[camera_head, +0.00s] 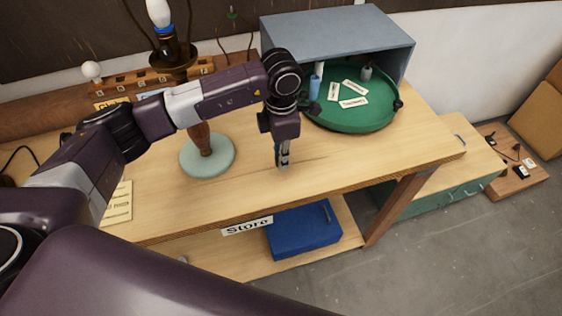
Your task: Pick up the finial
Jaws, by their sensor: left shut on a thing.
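My left gripper (284,156) points down over the front middle of the wooden workbench, to the right of the lamp. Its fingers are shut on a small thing. That thing is mostly hidden and too small to make out clearly; I take it to be the finial, since no finial shows elsewhere. The lamp (206,155) stands upright on a pale round base, its stem partly hidden behind my left arm. A white bulb (158,12) sits at its top. My right gripper is not in view.
A green round tray (352,124) with labels and small parts sits beneath a grey-blue open box (340,38). A wooden rack (146,79) with a white globe (91,70) stands at the back left. A blue case (303,231) lies on the lower shelf. The bench's right front is clear.

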